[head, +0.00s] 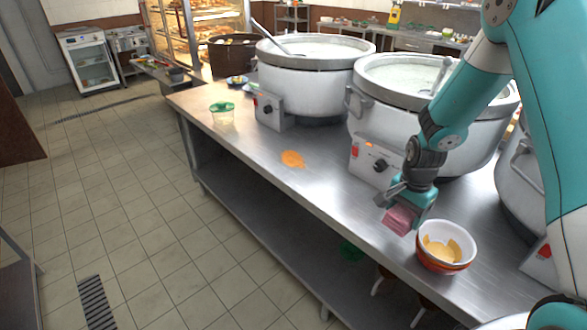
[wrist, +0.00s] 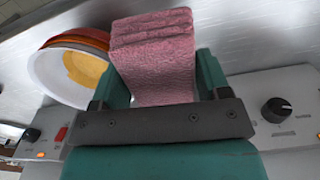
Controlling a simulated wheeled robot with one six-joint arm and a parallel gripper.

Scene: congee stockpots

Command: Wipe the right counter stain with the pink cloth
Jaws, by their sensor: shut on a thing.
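My gripper (head: 408,203) is shut on the folded pink cloth (head: 399,220), above the steel counter in front of the second stockpot. In the wrist view the cloth (wrist: 155,55) sticks out between the two green fingers (wrist: 158,92). I cannot tell whether the cloth touches the counter. One orange stain (head: 292,159) lies on the counter (head: 262,150), left of my gripper and near the front of the pots. No other stain shows; the counter under the cloth and gripper is hidden.
A stack of bowls (head: 446,246) with something yellow inside stands close right of the cloth; it also shows in the wrist view (wrist: 72,65). Large stockpots (head: 310,85) (head: 425,115) line the counter's back. A green-lidded container (head: 222,113) stands at the left. Counter between stain and cloth is clear.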

